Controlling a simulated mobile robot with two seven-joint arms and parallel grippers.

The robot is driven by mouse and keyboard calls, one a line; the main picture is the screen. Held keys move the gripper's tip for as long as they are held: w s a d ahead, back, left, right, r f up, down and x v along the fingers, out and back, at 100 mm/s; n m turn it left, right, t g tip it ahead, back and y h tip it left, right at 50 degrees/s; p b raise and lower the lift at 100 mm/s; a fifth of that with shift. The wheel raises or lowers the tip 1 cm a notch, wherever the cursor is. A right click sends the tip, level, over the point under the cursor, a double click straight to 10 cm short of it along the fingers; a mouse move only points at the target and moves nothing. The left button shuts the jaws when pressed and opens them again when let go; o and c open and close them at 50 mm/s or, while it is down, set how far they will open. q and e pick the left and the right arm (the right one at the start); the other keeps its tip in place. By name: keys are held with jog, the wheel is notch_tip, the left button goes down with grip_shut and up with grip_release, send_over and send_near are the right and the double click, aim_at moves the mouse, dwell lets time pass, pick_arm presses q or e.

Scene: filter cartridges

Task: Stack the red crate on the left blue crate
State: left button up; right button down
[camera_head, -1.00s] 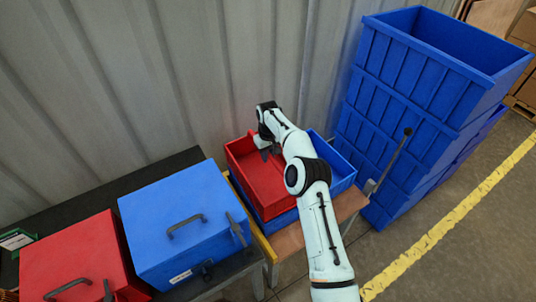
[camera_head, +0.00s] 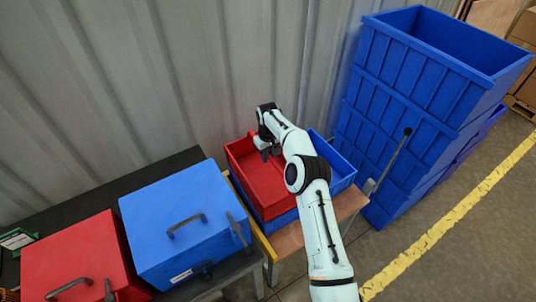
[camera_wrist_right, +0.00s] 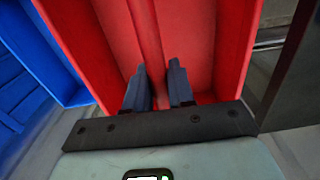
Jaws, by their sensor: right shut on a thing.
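The red crate (camera_head: 246,158) is an open box at the middle of the head view. It sits over a blue crate (camera_head: 281,222), whose blue edge shows below its front. I cannot tell whether it rests fully on it. Another blue crate (camera_head: 344,160) stands to the right, partly behind my arm. My right gripper (camera_head: 268,152) is at the red crate's back side. In the right wrist view, its two dark fingers (camera_wrist_right: 160,80) straddle a red wall of the red crate (camera_wrist_right: 215,45), shut on it. My left gripper is not in view.
A stack of tall blue bins (camera_head: 400,120) stands close on the right. A closed blue box (camera_head: 185,225) and a closed red box (camera_head: 75,260) with handles stand on the dark bench at left. A corrugated wall (camera_head: 150,80) runs close behind.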

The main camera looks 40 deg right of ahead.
jog(key=shift+f, duration=0.7)
jog(key=c, duration=0.9)
grip_release()
jog(key=shift+f, duration=0.1)
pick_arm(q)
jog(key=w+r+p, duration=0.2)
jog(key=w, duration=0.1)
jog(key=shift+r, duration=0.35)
pick_arm(e)
notch_tip(320, 180, up, 14)
jog(key=shift+f, duration=0.2)
